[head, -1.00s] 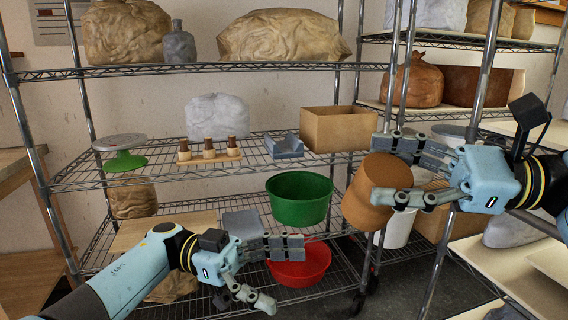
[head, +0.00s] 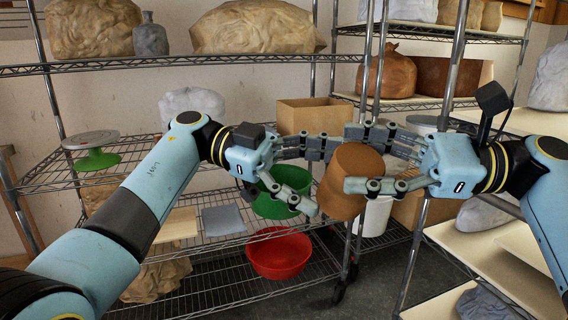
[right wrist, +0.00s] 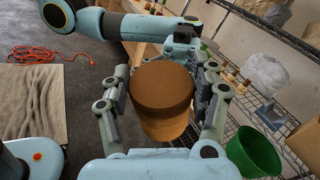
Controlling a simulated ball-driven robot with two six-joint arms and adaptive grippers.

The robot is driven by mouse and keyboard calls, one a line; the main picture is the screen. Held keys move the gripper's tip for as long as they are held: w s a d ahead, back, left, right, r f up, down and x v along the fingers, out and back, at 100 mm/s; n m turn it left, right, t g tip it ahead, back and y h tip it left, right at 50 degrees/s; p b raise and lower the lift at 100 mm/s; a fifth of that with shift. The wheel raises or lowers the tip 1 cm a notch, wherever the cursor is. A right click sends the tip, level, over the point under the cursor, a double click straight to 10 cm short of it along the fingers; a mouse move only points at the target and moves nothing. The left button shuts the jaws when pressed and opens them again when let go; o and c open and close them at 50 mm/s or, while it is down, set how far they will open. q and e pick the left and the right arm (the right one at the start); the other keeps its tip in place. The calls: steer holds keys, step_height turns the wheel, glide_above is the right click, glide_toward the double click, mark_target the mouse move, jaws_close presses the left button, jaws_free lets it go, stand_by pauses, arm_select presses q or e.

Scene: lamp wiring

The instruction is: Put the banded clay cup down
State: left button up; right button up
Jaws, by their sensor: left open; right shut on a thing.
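The banded clay cup (head: 345,168) is brown-orange, with a wider darker part and a lighter part in the right wrist view (right wrist: 162,92). My right gripper (head: 358,158) is shut on it, a finger on each side, and holds it tilted in the air in front of the shelving. My left gripper (head: 322,178) is open and close to the cup's left side, its fingers pointing at the cup. I cannot tell whether they touch it. Fingers of both grippers hide parts of the cup.
A green tub (head: 283,190) sits behind my left gripper, with a red bowl (head: 279,253) below. A cardboard box (head: 312,116) and a green-based turntable (head: 94,148) stand on the middle shelf. A white bucket (head: 374,216) is behind the cup. Shelf posts stand close by.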

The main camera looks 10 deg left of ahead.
arm_select(q)
steer(key=shift+x, duration=1.35)
steer(key=c, duration=1.5)
steer(key=shift+c, duration=0.8)
arm_select(e)
steer(key=o, duration=1.5)
steer(key=shift+c, duration=0.2)
